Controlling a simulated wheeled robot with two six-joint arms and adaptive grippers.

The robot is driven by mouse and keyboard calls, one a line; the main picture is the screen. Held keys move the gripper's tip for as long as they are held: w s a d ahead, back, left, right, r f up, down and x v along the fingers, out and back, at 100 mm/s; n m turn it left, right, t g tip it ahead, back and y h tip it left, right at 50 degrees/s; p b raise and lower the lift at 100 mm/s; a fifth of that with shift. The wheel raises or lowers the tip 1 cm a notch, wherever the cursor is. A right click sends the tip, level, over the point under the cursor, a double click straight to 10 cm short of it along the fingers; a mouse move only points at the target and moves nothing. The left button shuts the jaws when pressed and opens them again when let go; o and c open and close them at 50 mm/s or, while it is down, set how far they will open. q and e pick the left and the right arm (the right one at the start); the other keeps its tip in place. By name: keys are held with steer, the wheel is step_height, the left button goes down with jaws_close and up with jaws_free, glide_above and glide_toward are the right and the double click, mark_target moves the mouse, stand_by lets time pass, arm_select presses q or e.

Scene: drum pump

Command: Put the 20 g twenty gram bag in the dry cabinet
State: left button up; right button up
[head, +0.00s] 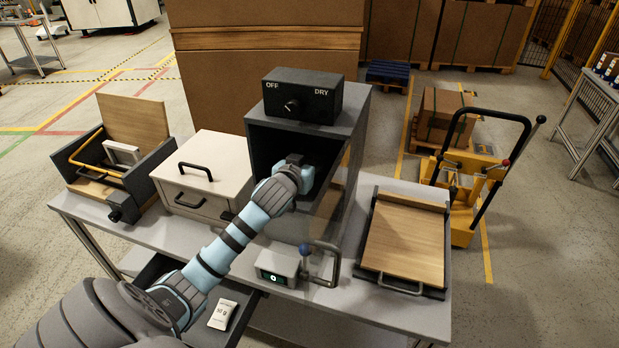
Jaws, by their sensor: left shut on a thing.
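The dry cabinet (358,105) is a dark grey box on the table with an open front. Its knob panel (302,95) on top reads OFF and DRY. A clear door with a handle (327,270) appears swung out at the cabinet's right front. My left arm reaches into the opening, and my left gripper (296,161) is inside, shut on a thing. My wrist and the dark interior hide that thing; it is most likely the 20 g bag, which I see nowhere else. A white bag (222,314) lies in the open drawer below; its small print is hard to read. My right gripper is not in view.
A small scale (278,266) with a lit display stands before the cabinet. A cream box (205,172) and an open tray box (90,182) stand left; a wooden-lidded tray (405,240) lies right. A yellow pallet truck (468,180) stands behind.

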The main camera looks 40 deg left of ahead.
arm_select(q)
steer(key=shift+s+f, duration=0.1)
steer(key=shift+f, duration=0.4)
step_height(320, 180, down, 4)
steer(key=shift+a+f+b, duration=0.1)
steer(key=shift+b, duration=0.35)
steer(key=shift+w, duration=0.2)
steer(key=o, duration=1)
steer(key=shift+s, duration=0.1)
steer(key=p+v, duration=0.2)
steer(key=v, duration=1)
